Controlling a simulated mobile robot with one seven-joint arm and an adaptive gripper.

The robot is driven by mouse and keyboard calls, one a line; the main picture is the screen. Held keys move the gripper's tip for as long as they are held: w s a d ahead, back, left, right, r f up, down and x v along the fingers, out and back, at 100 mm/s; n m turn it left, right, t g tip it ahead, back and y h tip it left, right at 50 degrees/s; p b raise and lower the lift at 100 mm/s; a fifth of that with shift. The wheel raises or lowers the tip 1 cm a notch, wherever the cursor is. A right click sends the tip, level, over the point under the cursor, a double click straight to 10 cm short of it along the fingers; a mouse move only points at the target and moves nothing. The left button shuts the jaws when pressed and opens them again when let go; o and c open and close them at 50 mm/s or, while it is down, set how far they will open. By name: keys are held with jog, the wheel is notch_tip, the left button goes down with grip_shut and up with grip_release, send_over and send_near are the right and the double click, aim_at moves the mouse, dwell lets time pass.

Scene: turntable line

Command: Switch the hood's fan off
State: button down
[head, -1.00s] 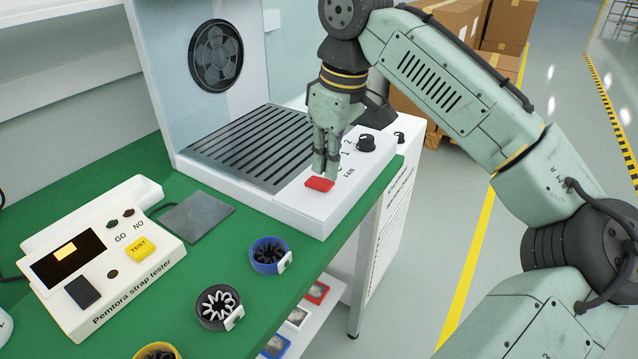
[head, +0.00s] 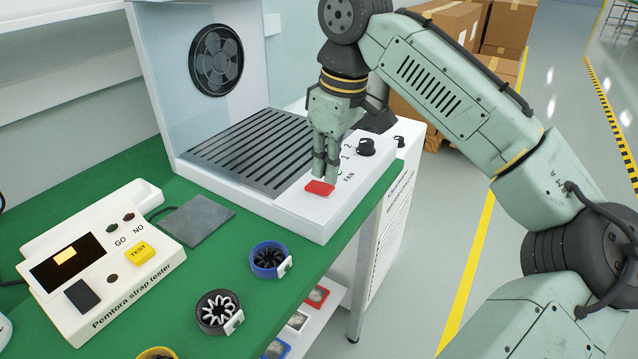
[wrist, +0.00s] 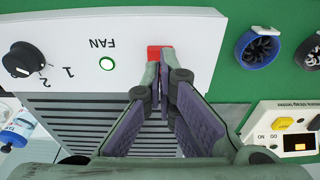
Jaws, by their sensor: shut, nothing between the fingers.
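The hood (head: 300,215) is a white cabinet with a round dark fan (head: 216,59) in its back wall and a slatted grey deck. On its front panel is a red switch (head: 319,188) by the word FAN; it also shows in the wrist view (wrist: 153,52), partly hidden by the fingers. My gripper (head: 331,179) is shut and empty, pointing down with its fingertips at the switch; I cannot tell whether they touch it.
A strap tester (head: 100,260) stands on the green bench at left, beside a grey plate (head: 197,219). Cardboard boxes (head: 440,60) stand behind my arm.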

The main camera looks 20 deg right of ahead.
aim_at(328, 188)
jog(key=shift+f+b, duration=0.45)
jog(key=shift+f, duration=0.65)
dwell(0.6)
jog(key=shift+r, duration=0.1)
notch_tip(328, 188, up, 7)
jog(key=p, duration=0.7)
jog(key=shift+s, duration=0.1)
dwell(0.4)
